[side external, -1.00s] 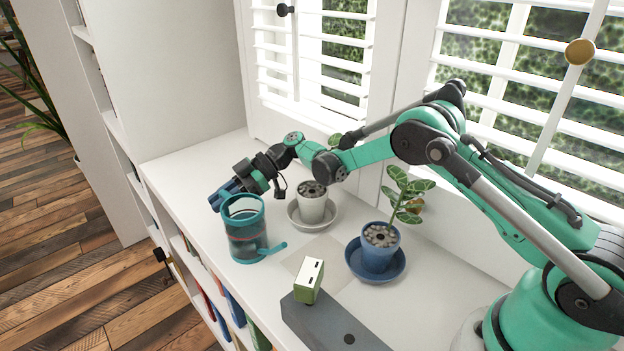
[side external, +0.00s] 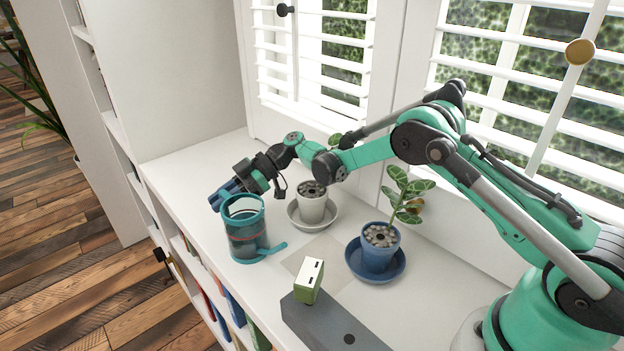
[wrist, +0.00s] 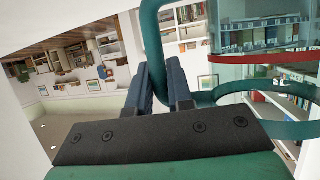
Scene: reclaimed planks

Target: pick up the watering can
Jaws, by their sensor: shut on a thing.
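The watering can (side external: 246,238) is a clear, dark-tinted cylinder with teal rims, a red band and a teal spout pointing right. It stands upright near the shelf's front left edge; I see no clear gap beneath it. My gripper (side external: 219,198) is at the can's far left side. In the wrist view my gripper (wrist: 160,82) has its dark blue fingers shut on the can's teal handle, which rises between them. The see-through body of the can (wrist: 262,58) fills the right there. The exact contact is partly hidden by the fingers.
A white pot (side external: 312,208) on a saucer stands just right of the can. A blue pot (side external: 379,258) with a leafy plant is farther right. A green-and-white box (side external: 309,280) sits on a grey block (side external: 332,325) in front. The white shelf top (side external: 185,170) is clear behind the gripper.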

